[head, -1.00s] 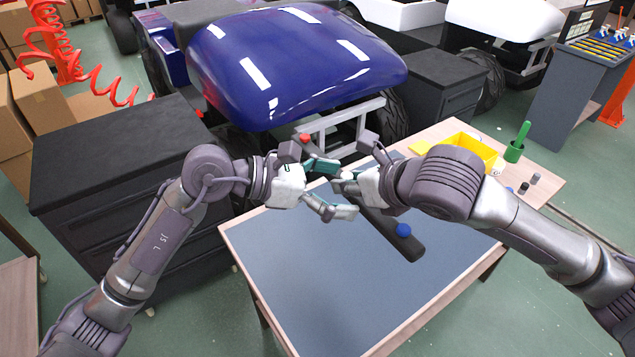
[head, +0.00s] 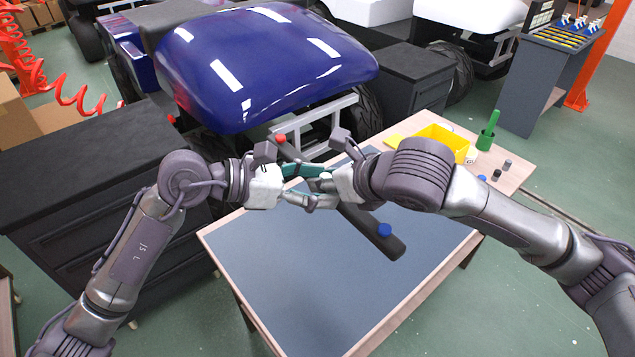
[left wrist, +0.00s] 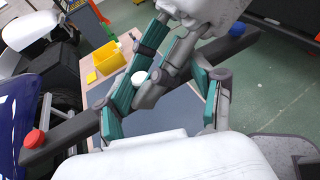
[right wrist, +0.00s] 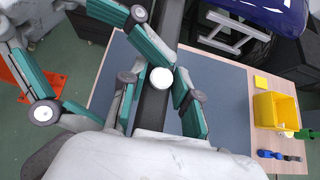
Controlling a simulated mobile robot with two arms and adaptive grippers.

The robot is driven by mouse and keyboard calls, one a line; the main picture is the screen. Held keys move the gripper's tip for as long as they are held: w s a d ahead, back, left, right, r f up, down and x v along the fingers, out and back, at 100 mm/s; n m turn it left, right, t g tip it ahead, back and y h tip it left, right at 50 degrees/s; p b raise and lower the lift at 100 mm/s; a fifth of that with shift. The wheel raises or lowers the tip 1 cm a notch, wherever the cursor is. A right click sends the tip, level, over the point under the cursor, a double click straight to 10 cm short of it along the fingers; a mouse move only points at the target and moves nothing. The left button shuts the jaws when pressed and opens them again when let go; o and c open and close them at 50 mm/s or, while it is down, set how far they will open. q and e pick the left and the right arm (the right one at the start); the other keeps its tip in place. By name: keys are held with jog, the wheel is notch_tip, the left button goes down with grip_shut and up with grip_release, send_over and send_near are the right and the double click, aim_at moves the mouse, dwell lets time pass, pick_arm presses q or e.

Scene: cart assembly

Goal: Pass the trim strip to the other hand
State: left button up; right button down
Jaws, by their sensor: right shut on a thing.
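The trim strip (head: 362,218) is a long dark bar with a red knob (head: 281,138) near its far end and a blue knob (head: 384,230) near its near end. It is held slantwise above the table. My right gripper (head: 326,184) is shut on its middle part. My left gripper (head: 306,187) faces it from the left, fingers spread, one higher and one lower, close to the strip and the right fingers. The strip also shows in the left wrist view (left wrist: 72,138) and the right wrist view (right wrist: 153,108). Whether the left fingers touch it is hidden by overlap.
The table (head: 290,265) has a blue-grey top, clear in front. A yellow bin (head: 446,140), a green upright tool (head: 490,130) and several small pegs stand at its right back. A blue-hooded vehicle (head: 265,65) is behind, and a dark cabinet (head: 90,190) is at left.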

pick_arm(q)
jog(key=o, duration=0.5)
jog(key=shift+s+d, duration=0.3)
jog(key=shift+s, duration=0.05)
jog(key=shift+o, duration=0.5)
jog(key=shift+w+a, duration=0.1)
jog(key=shift+a, duration=0.05)
jog(key=shift+a, duration=0.1)
